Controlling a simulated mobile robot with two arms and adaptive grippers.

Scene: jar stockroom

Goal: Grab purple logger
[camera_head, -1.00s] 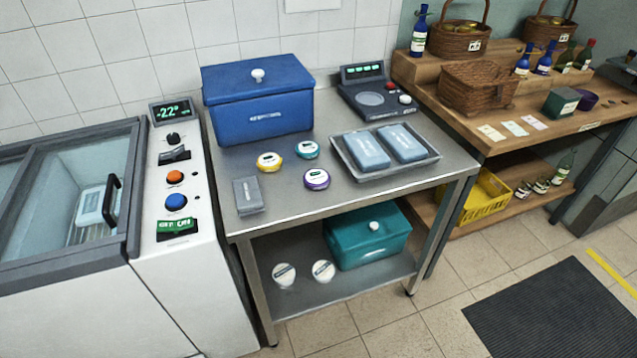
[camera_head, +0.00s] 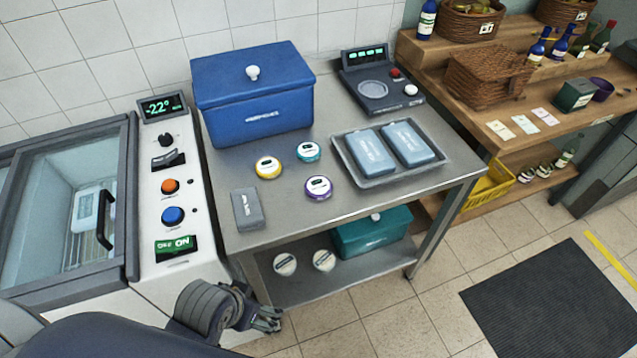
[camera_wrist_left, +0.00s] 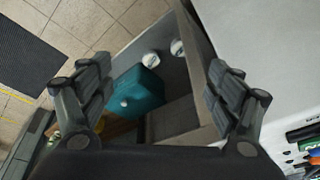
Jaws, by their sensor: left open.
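The purple logger (camera_head: 318,188) is a small round puck with a purple rim and a pale top. It lies on the steel table (camera_head: 290,205), in front of the teal-rimmed logger (camera_head: 307,151) and to the right of the yellow-rimmed logger (camera_head: 268,167). My left gripper (camera_head: 268,318) is low in front of the table, below the tabletop and apart from the purple logger. In the left wrist view my left gripper (camera_wrist_left: 160,95) has its fingers wide apart with nothing between them. The purple logger is not clearly seen there. My right gripper is not in view.
A grey block (camera_head: 247,209) lies at the table's front left. A blue lidded box (camera_head: 253,95) stands behind, a tray (camera_head: 386,178) with two packs to the right. White pucks and a teal box (camera_head: 371,235) sit on the lower shelf. A freezer (camera_head: 60,210) stands left.

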